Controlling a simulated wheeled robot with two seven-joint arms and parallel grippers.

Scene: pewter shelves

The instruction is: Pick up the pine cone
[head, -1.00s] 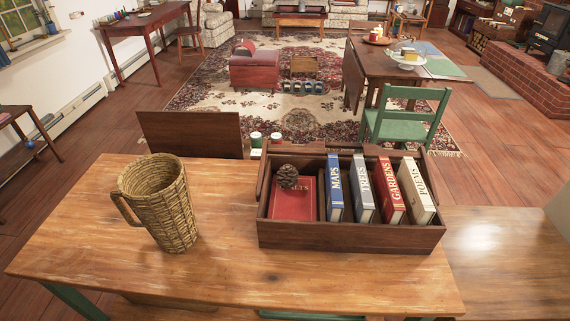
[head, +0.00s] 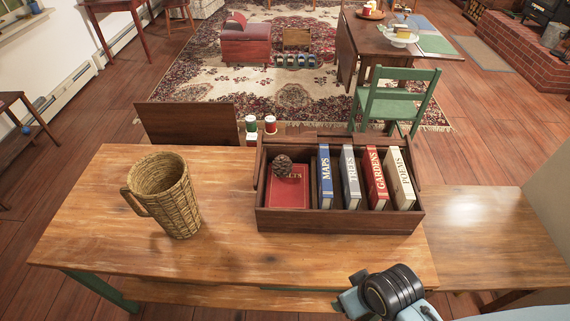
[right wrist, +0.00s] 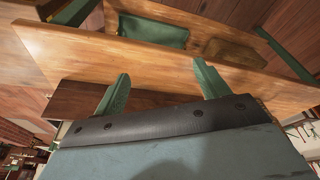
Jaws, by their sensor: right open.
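The pine cone (head: 283,166) is small, brown and scaly. It rests on the red book (head: 288,192) lying flat at the left end of the wooden book box (head: 340,220). In the head view only a dark joint and pale blue parts of my right arm show at the bottom right, in front of the table; its fingers do not show there. In the right wrist view my right gripper (right wrist: 160,90) has its two green fingers spread apart with nothing between them. The pine cone is not in that view. My left gripper is not in view.
Books labelled Maps, Trees, Gardens and Poems (head: 398,178) stand upright to the pine cone's right. A woven wicker jug (head: 172,200) stands left of the box. The wooden table (head: 240,262) is clear in front of the box. Two small cans (head: 270,124) are behind it.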

